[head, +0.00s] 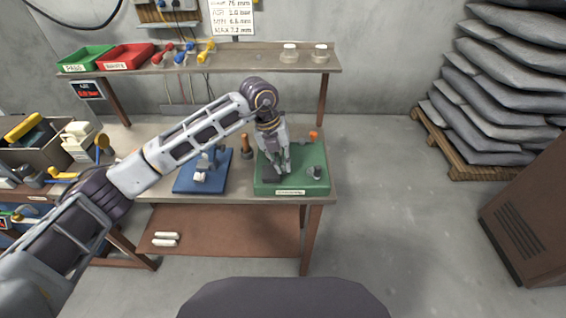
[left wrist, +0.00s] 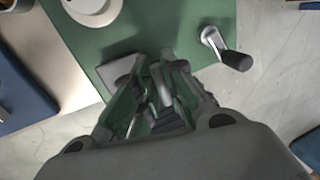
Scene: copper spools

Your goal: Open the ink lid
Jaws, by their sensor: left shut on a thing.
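My left gripper (head: 277,170) reaches down over the green base (head: 308,187) on the bench. In the left wrist view its fingers (left wrist: 156,68) are close together, shut on a small part between them that looks like the ink lid. The fingers mostly hide this part, so I cannot tell whether the lid is raised. A grey flat block (left wrist: 121,70) shows beside the fingertips on the green base. A small crank with a dark handle (left wrist: 228,52) stands at the base's right side. My right gripper is not in view.
A blue base (head: 186,186) with a grey fitting sits left of the green one. A shelf (head: 225,64) with red and green trays and two jars runs behind. The floor between is clear.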

